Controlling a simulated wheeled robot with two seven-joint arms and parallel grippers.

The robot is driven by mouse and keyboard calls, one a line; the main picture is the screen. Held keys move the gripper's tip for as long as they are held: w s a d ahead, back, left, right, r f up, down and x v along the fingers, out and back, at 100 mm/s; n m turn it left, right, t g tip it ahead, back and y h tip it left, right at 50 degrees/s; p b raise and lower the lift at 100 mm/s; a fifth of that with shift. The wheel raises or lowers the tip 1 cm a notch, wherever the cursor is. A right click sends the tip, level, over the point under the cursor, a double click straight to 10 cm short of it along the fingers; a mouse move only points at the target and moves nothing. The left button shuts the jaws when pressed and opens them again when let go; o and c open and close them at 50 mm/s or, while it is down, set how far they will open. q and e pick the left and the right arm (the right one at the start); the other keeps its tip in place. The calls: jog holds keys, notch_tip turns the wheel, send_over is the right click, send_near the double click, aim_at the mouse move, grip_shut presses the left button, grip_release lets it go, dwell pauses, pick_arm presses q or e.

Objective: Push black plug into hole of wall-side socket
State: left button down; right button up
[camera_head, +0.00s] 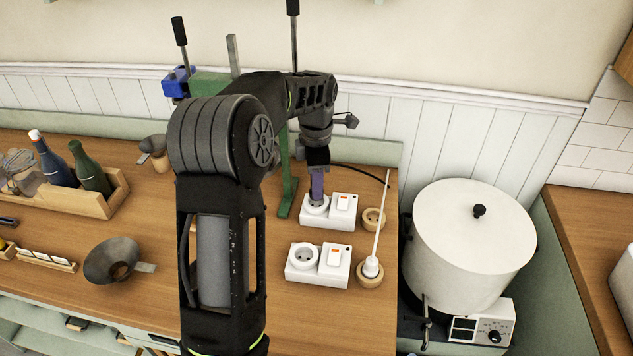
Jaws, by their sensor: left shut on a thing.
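The wall-side socket (342,211) is a white block with a round hole at its left and an orange switch at its right. A second, similar socket (318,264) sits nearer on the wooden counter. My left gripper (317,188) points down over the round hole of the wall-side socket, with its tips at or just above it. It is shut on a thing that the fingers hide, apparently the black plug. A black cable (365,172) runs right from behind the gripper. I cannot tell whether the plug is in the hole. My right gripper is not in view.
A wooden ring (373,219) and a white brush in a wooden holder (370,274) stand right of the sockets. A large white pot (470,250) is further right. A green stand (286,185) rises behind. A bottle crate (85,197) and a funnel (110,262) are left.

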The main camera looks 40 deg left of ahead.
pick_arm(q)
jog(key=shift+f+b, duration=0.5)
jog(key=shift+f, duration=0.45)
dwell(0.7)
jog(key=shift+f, duration=0.65)
dwell(1.3)
jog(key=c, duration=0.6)
grip_release()
jog(key=shift+c, duration=0.2)
jog(key=shift+r, duration=0.15)
notch_tip(320, 180, up, 5)
jog(key=p, duration=0.4)
jog(key=shift+r, duration=0.9)
